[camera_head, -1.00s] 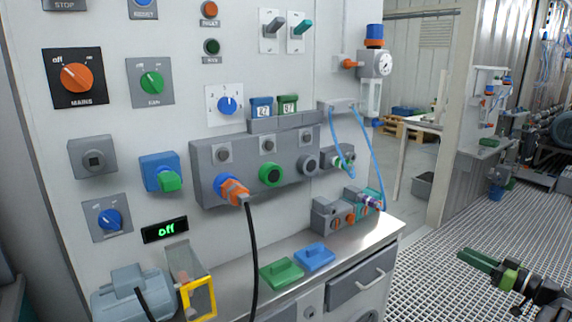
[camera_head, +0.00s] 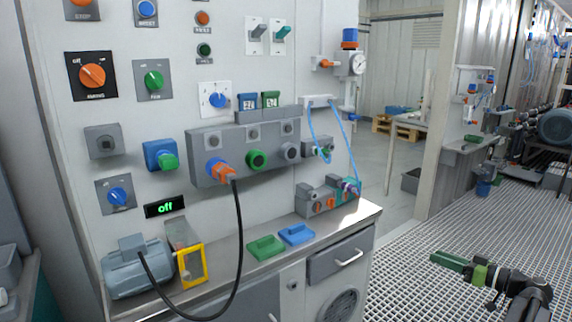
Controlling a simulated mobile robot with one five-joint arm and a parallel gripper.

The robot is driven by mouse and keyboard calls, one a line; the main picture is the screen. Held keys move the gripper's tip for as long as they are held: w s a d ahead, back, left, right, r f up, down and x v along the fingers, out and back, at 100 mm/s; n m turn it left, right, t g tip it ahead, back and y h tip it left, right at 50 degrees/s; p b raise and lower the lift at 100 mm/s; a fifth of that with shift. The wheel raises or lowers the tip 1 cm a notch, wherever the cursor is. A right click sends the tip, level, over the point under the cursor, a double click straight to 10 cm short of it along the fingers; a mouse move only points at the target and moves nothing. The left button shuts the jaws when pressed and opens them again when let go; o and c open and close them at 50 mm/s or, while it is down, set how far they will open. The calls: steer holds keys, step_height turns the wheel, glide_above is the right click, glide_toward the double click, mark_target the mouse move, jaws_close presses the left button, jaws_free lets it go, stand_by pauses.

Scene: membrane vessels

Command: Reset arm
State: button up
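My arm (camera_head: 515,283) reaches in from the lower right corner, dark with green parts, over the metal grating. My gripper (camera_head: 446,260) is at its left end, where a long green piece points left. It is apart from the panel and bench and touches nothing that I can see. The fingers are seen from the side, so I cannot tell whether they are open or shut. No held object can be made out.
A control panel (camera_head: 215,75) with knobs, sockets and an "off" display (camera_head: 165,206) stands at left. Its bench (camera_head: 222,264) carries a green block (camera_head: 265,248), a blue block (camera_head: 297,234) and a grey motor (camera_head: 138,268). Open grating (camera_head: 420,225) lies at right.

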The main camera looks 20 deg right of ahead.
steer(key=w+a+f+g, duration=0.3)
steer(key=w+a+f, duration=0.15)
steer(key=a, duration=0.55)
steer(key=w+a+f+g+y, duration=0.1)
steer(key=w+a+f+g, duration=0.35)
steer(key=a, duration=0.55)
steer(key=w+a+f+g, duration=0.2)
steer(key=w+a+f, duration=0.25)
steer(key=a, duration=0.55)
steer(key=s+a+f+g+h, duration=0.2)
steer(key=a+f, duration=0.1)
steer(key=a, duration=0.4)
steer(key=s+a+f+m+g+h, duration=0.1)
steer(key=a+f+g+h, duration=0.15)
steer(key=a, duration=0.55)
steer(key=s+a+f+g+h, duration=0.2)
steer(key=a, duration=0.5)
step_height(320, 180, up, 24)
steer(key=p, duration=2.4)
steer(key=shift+a+r+p, duration=0.15)
steer(key=shift+r+p, duration=0.05)
steer(key=shift+p, duration=0.15)
steer(key=shift+h, duration=0.25)
